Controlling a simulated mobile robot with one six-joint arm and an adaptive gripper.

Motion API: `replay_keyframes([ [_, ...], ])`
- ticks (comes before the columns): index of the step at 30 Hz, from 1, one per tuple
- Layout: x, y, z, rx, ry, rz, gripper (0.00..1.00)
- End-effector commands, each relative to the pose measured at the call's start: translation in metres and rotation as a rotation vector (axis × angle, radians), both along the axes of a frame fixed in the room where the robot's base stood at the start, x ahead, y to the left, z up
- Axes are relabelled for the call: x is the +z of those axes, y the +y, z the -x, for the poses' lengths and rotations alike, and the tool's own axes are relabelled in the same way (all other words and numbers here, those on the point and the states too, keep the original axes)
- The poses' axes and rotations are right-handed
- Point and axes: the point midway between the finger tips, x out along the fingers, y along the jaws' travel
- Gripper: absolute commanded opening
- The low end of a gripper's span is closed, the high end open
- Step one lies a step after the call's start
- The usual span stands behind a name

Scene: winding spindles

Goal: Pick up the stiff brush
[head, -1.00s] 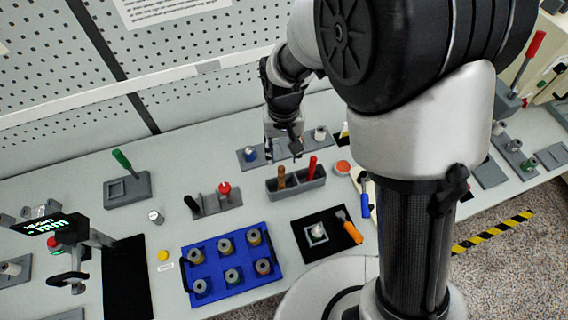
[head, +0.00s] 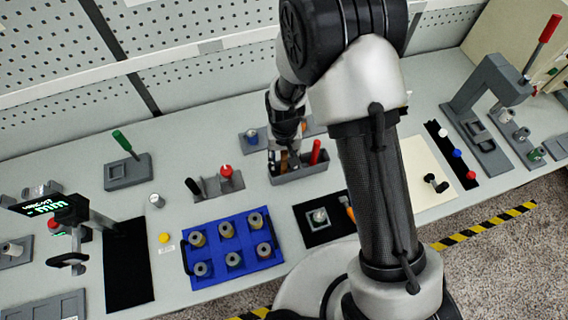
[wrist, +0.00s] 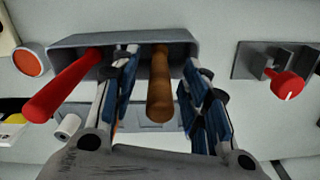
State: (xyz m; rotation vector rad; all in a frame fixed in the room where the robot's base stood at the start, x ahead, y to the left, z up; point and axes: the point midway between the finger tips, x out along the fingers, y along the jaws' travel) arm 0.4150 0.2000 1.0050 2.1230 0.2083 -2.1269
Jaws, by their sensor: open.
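A grey two-part holder (head: 300,175) stands on the bench with two upright handles in it, one brown wooden (wrist: 160,85) and one red (wrist: 62,85). The working ends of both are hidden inside the holder, so I cannot tell by bristles which is the stiff brush. My gripper (wrist: 164,62) is open at the holder. In the wrist view its blue-padded fingers lie on either side of the brown handle, with a gap visible on both sides. The red handle is outside the fingers, to the left. In the head view my gripper (head: 286,158) partly covers the brown handle.
A stand with a red-knobbed and a black-handled tool (head: 214,184) is left of the holder. A blue tray (head: 265,262) of spindles and a black mat (head: 312,232) lie in front. A grey rack (head: 247,146) is behind.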

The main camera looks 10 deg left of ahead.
Motion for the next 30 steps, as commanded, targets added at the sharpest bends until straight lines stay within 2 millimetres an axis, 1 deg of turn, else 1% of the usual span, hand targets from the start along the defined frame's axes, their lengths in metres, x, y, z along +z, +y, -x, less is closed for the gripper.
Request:
replay_keyframes([
  [2, -0.0030, -0.0001, -0.0001, 0.000, 0.000, 0.000, 0.42],
  [8, -0.0026, 0.0000, -0.0003, 0.000, 0.000, 0.000, 0.41],
  [26, -0.0023, -0.0001, -0.0002, 0.000, 0.000, 0.000, 0.01],
  [30, -0.0022, 0.0000, -0.0003, 0.000, -0.001, 0.000, 0.00],
])
